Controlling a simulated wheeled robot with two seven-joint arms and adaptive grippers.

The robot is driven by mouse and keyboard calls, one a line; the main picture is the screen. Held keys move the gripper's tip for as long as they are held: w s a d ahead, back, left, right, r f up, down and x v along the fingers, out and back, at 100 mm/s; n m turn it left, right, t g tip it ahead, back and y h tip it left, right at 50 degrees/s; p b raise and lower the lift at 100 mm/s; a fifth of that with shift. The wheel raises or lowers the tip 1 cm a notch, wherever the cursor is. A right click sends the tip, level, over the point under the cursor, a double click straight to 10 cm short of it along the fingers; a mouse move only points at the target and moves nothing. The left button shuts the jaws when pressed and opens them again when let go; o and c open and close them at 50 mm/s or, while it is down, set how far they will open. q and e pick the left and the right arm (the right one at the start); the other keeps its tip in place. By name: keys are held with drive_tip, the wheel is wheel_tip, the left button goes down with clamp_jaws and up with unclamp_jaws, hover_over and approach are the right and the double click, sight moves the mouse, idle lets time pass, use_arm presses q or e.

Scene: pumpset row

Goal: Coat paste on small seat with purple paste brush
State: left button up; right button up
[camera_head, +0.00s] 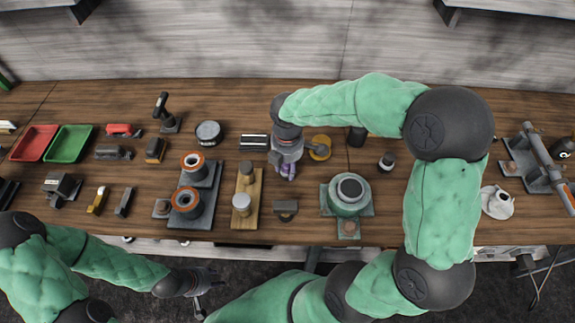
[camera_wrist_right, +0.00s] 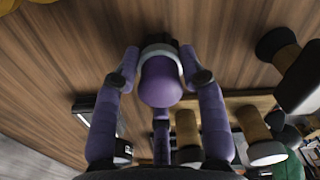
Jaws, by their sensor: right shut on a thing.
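My right gripper (camera_head: 284,172) is above the middle of the bench, its purple fingers pointing down. In the right wrist view its fingers (camera_wrist_right: 160,95) close around the purple paste brush (camera_wrist_right: 161,82), which has a rounded purple body, a pale band and a dark end. Fingers and hand mostly hide the brush in the head view. Two orange-ringed seats (camera_head: 193,162) stand on a grey stepped base (camera_head: 203,222) to the left; I cannot tell whether either is the small seat. My left gripper (camera_head: 201,296) hangs empty in front of the bench; its opening is unclear.
A wooden stand (camera_head: 258,188) with two capped pegs is left of the right gripper. A yellow round tin (camera_head: 320,147) is close on its right. A green housing (camera_head: 347,207) stands further right. Red (camera_head: 34,143) and green (camera_head: 68,143) trays lie far left.

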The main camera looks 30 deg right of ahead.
drive_tip(key=shift+r+p, duration=2.8)
drive_tip(key=shift+r, duration=0.25)
use_arm(q)
wheel_tip(320, 180, up, 6)
drive_tip(key=shift+f, duration=0.2)
drive_tip(key=shift+r, duration=0.1)
use_arm(e)
drive_tip(key=shift+w, duration=0.1)
